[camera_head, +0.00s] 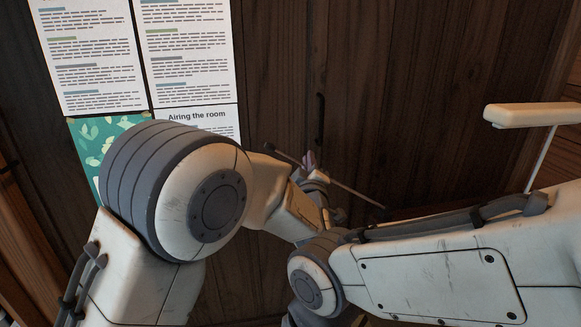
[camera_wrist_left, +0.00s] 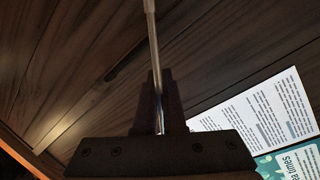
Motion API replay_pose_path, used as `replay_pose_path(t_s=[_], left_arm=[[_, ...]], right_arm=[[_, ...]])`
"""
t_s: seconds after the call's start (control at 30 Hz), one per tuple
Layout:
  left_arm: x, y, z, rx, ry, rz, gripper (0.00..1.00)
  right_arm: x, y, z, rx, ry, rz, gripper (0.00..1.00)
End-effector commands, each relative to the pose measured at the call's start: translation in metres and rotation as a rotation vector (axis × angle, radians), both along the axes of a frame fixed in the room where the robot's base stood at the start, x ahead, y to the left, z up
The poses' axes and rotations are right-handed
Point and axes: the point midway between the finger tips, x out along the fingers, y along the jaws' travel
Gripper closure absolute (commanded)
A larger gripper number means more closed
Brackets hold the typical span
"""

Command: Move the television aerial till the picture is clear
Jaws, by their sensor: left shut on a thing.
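A thin metal aerial rod (camera_head: 352,190) shows slanted in front of the dark wooden wall in the head view. My left gripper (camera_head: 309,164) is small there and partly hidden by my own wrist. In the left wrist view the rod (camera_wrist_left: 153,35) runs down from the top edge to between the dark fingers of my left gripper (camera_wrist_left: 158,100), which are shut on it. The television and its picture do not show in either view. The aerial's base is hidden. My right gripper does not show.
Printed sheets (camera_head: 190,45) hang on the wooden wall (camera_head: 430,100), one headed "Airing the room". They also show in the left wrist view (camera_wrist_left: 255,115). A pale bar (camera_head: 530,115) on a thin post stands at the right; I cannot tell what it belongs to.

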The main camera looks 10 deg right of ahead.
Motion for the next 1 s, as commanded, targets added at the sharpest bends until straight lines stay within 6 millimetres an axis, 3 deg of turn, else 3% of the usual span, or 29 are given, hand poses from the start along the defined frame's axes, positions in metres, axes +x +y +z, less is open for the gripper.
replay_pose_path(t_s=[0.1,0.43,0.5,0.53,1.0], left_arm=[[-0.0019,-0.0088,-0.0067,-0.021,0.0,-0.015,1.0],[-0.0024,-0.0103,-0.0055,-0.025,0.001,-0.018,1.0],[-0.0024,-0.0102,-0.0054,-0.024,0.001,-0.018,0.66],[-0.0024,-0.0102,-0.0054,-0.024,0.001,-0.018,0.62],[-0.0095,-0.0086,-0.0079,-0.025,-0.002,-0.019,0.62]], right_arm=[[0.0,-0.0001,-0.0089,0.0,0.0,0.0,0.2],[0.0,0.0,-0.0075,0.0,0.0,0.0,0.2],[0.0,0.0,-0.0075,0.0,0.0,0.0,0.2],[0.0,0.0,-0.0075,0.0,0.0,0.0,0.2],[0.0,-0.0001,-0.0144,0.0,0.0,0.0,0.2]])
